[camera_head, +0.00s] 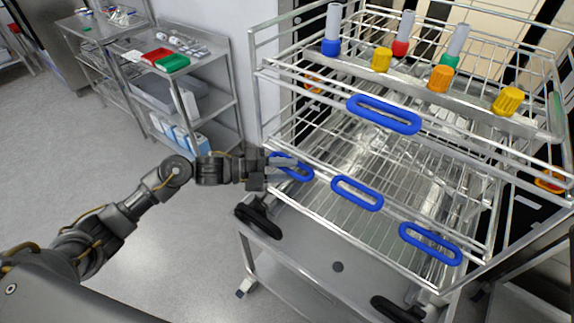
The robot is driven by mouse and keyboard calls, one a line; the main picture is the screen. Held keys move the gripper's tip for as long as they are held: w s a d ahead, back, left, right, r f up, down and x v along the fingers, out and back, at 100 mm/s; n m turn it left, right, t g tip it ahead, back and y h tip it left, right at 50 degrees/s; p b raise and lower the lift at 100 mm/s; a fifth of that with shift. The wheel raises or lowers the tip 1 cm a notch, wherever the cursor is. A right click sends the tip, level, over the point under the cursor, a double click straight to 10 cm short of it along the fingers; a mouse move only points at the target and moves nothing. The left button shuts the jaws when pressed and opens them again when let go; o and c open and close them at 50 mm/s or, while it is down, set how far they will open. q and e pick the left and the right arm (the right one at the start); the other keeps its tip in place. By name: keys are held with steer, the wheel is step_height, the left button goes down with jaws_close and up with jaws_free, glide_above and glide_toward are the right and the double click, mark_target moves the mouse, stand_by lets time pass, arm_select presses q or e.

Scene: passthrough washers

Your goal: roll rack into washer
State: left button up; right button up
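The rack (330,191) is a tall wire frame with tiers and several blue loop handles. It sits on a steel cart (300,221) with black handles. My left gripper (285,162) is at the left blue handle (303,172) on the rack's lower front rail. Its fingers overlap this handle, but whether they are closed around it is unclear. My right gripper is not in view. The washer cannot be clearly made out; a pale panel with dark bars (479,62) shows behind the rack.
Yellow, orange and grey-topped fittings stand on the rack's top tier. A steel shelf cart (222,71) with red and green trays stands at the back left, another beside it. The grey floor (75,165) at left is clear. A cart caster (245,288) shows below.

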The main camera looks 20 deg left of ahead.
arm_select(q)
steer(key=shift+w+d+f, duration=0.1)
steer(key=shift+w+d, duration=0.05)
steer(key=shift+d, duration=0.15)
jaws_close()
steer(key=shift+w, duration=0.15)
